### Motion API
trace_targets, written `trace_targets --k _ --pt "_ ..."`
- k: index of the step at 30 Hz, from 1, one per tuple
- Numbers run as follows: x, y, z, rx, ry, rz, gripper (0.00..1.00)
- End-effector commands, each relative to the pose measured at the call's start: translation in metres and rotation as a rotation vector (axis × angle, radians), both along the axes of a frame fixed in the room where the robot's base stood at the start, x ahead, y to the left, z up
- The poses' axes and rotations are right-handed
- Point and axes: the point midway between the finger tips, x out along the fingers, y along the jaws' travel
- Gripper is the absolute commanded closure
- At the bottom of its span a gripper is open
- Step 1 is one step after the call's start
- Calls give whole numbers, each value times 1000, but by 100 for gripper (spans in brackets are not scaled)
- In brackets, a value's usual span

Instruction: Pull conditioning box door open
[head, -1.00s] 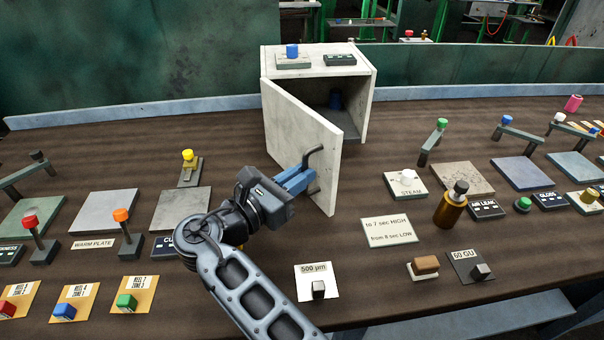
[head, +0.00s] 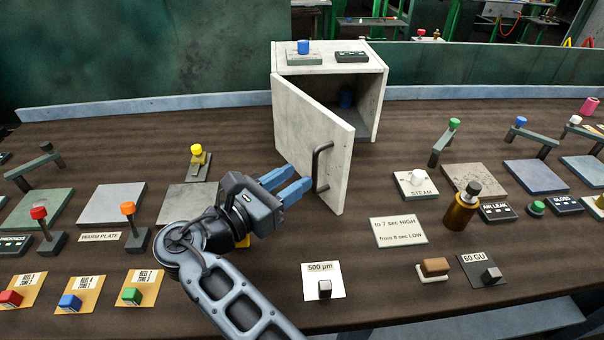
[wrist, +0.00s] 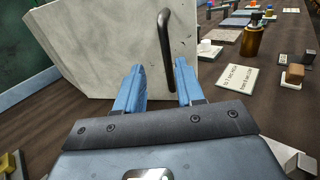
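The conditioning box (head: 330,59) is a pale grey cabinet at the back middle of the table. Its door (head: 308,150) stands partly open, swung toward me, and the dark inside shows on the right. A dark bar handle (head: 318,168) is on the door's outer face near its free edge. My gripper (head: 294,183) has blue fingers spread apart with nothing between them, a little left of the handle and apart from it. In the wrist view the door (wrist: 100,45) fills the upper left, and the handle (wrist: 165,45) is ahead of the fingers (wrist: 160,88).
An amber bottle (head: 461,208), a STEAM button plate (head: 415,184) and a timing card (head: 398,231) lie right of the door. A yellow-topped lever (head: 198,157) stands left. Table just right of the door is bare.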

Motion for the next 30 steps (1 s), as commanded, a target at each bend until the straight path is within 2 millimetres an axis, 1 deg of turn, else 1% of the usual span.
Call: trace_targets --k 1,3,7,12,18,27,30 --pt "-6 8 -1 1 -1 4 62" --pt "-12 16 -1 1 -2 4 62" --pt "-20 27 0 1 -2 3 62" --pt "-24 31 1 1 -2 1 62" --pt "-24 31 1 1 -2 1 63" --pt "-24 31 1 1 -2 1 92" --pt "-24 31 1 1 -2 1 100"
